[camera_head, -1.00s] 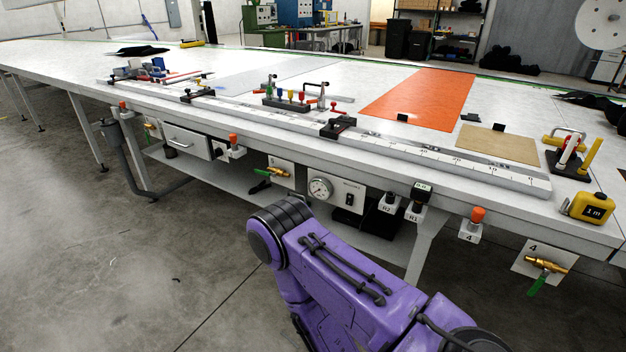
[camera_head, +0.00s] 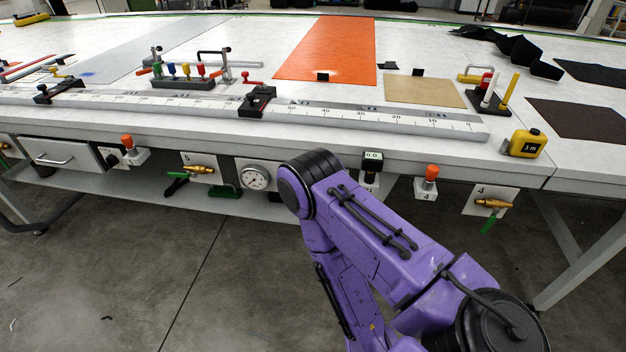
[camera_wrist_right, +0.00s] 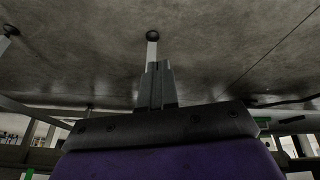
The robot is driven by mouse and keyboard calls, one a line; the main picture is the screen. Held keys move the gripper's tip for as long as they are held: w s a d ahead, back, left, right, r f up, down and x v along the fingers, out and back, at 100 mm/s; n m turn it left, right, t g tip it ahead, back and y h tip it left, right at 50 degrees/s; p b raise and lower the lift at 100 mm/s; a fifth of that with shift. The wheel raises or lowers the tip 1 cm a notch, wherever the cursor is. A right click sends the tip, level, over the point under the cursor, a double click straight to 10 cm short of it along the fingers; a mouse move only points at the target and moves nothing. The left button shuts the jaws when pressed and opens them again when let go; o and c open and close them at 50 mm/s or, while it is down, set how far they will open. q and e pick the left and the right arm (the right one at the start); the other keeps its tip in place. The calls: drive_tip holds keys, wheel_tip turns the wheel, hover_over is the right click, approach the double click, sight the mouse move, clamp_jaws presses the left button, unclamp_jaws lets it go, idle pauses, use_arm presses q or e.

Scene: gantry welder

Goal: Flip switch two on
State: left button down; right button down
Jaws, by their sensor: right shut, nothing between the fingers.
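Along the table's front edge in the head view, orange-topped knobs sit on small white boxes: one at the left (camera_head: 127,140) with no readable number, and one at the right (camera_head: 431,173) marked 4. I cannot tell which control is switch two. A dial gauge (camera_head: 256,178) shows left of my purple right arm, which hides the panel beside it. My left gripper is not in view.
Brass valves stick out at left centre (camera_head: 201,169) and right (camera_head: 492,203). A drawer (camera_head: 67,155) hangs at left. A yellow tape measure (camera_head: 524,143) is on the table corner.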

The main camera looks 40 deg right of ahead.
drive_tip(key=w+a+r+m+t+h+b, duration=0.2)
drive_tip(key=w+m+t+b, duration=0.3)
drive_tip(key=w+m, duration=0.55)
drive_tip(key=w+a+r+m+t+h+b, duration=0.15)
drive_tip(key=w+m+b, duration=0.5)
drive_tip(key=w, duration=0.65)
drive_tip(key=w+r+m+h+b, duration=0.2)
drive_tip(key=r+m+h, duration=0.1)
drive_tip(key=r+m, duration=0.5)
drive_tip(key=w+r+m+h+b, duration=0.3)
drive_tip(key=r+m, duration=0.4)
drive_tip(key=m, duration=0.7)
drive_tip(key=shift+w+r+t, duration=0.35)
drive_tip(key=shift+t, duration=0.1)
